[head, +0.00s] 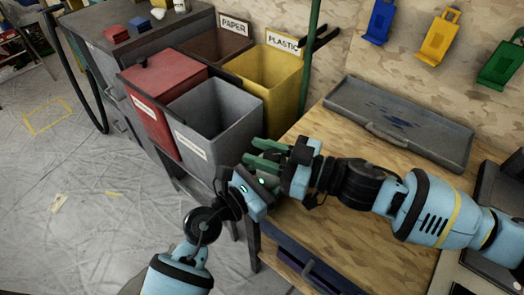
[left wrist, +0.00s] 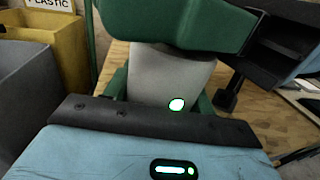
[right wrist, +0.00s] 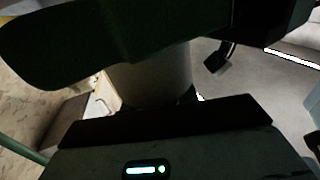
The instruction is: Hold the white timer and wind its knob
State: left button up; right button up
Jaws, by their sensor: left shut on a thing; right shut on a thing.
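The white timer (left wrist: 170,75) shows in the left wrist view as a pale, tapering body between green fingers. In the right wrist view a dim grey rounded body, likely part of the timer (right wrist: 155,75), sits under a dark green finger. My right gripper (head: 268,156) is shut on the timer from the right, above the near left edge of the workbench. My left gripper (head: 256,184) is shut on it from below, close against the right one. In the head view the grippers hide the timer. The knob and its setting cannot be made out.
The wooden workbench (head: 365,245) is mostly bare, with a grey tray (head: 430,135) at its back. Left of the grippers stand a grey bin (head: 215,120), a red bin (head: 150,115) and a yellow bin (head: 265,80). A green post (head: 311,45) rises behind.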

jog(key=shift+w+m+t+h, duration=0.1)
jog(key=shift+m+t+h, duration=0.7)
jog(key=shift+m+t, duration=0.5)
jog(key=shift+d+t, duration=0.1)
jog(key=shift+t, duration=0.3)
jog(key=o, duration=1)
jog(key=shift+w, duration=0.1)
jog(key=v, duration=1.2)
jog(key=shift+r, duration=0.1)
